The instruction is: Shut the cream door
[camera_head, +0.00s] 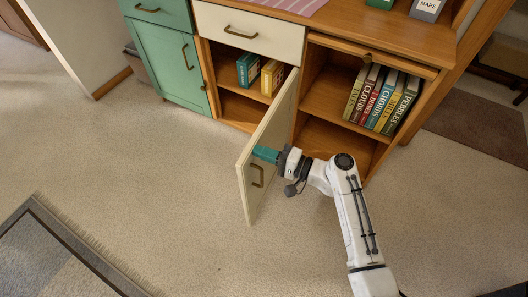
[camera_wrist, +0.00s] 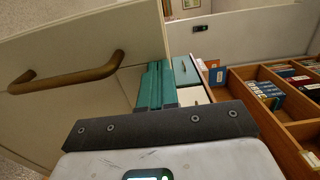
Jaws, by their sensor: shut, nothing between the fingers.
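The cream door (camera_head: 268,135) stands open, swung out from the wooden cabinet into the room. Its brass handle (camera_head: 257,175) is on the face turned toward my arm. In the wrist view the door (camera_wrist: 95,35) fills the upper left, with its handle (camera_wrist: 68,76) large and close. My gripper (camera_head: 264,153) is on the handle side of the door, just above the handle near the free edge. Its teal fingers (camera_wrist: 156,86) are shut and empty, right up against the door face; I cannot tell whether they touch it.
The compartment left of the door's hinge side holds blue and yellow books (camera_head: 271,77). An open shelf on the right holds several upright books (camera_head: 382,100). A cream drawer (camera_head: 247,31) and a green door (camera_head: 172,65) are shut. The carpet (camera_head: 150,180) left of the door is clear.

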